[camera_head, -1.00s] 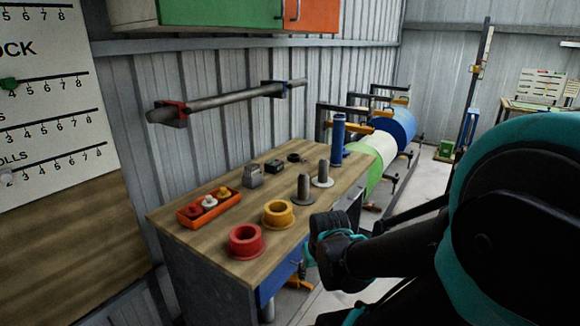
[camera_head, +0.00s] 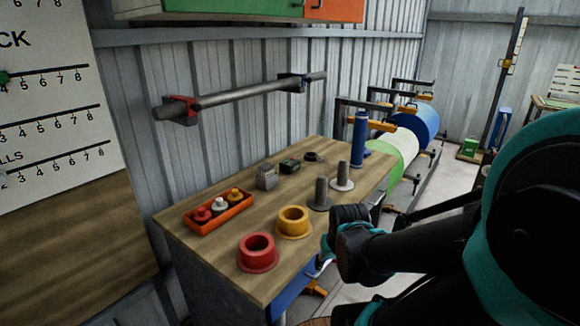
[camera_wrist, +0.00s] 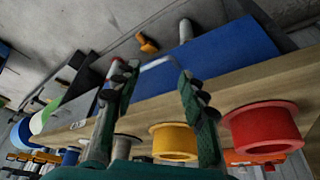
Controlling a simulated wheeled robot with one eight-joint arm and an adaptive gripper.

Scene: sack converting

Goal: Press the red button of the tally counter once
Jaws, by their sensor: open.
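A small grey boxy device (camera_head: 267,177) and a darker, flatter one (camera_head: 290,166) stand at the back middle of the wooden workbench (camera_head: 215,252). Either may be the tally counter; they are too small to tell, and I see no red button on them. My gripper (camera_head: 345,232) is beside the bench's front edge, right of the yellow flanged ring and well apart from both devices. In the wrist view my gripper (camera_wrist: 155,72) has its two fingers spread with nothing between them. Neither small device shows clearly there.
On the bench are a red ring (camera_head: 257,252), a yellow ring (camera_head: 294,221), two grey pegs on discs (camera_head: 321,195), an orange tray (camera_head: 219,212) with knobbed pieces, and a blue cylinder (camera_head: 360,140). A wall rail (camera_head: 240,95) runs behind. Large rolls (camera_head: 414,121) stand beyond.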

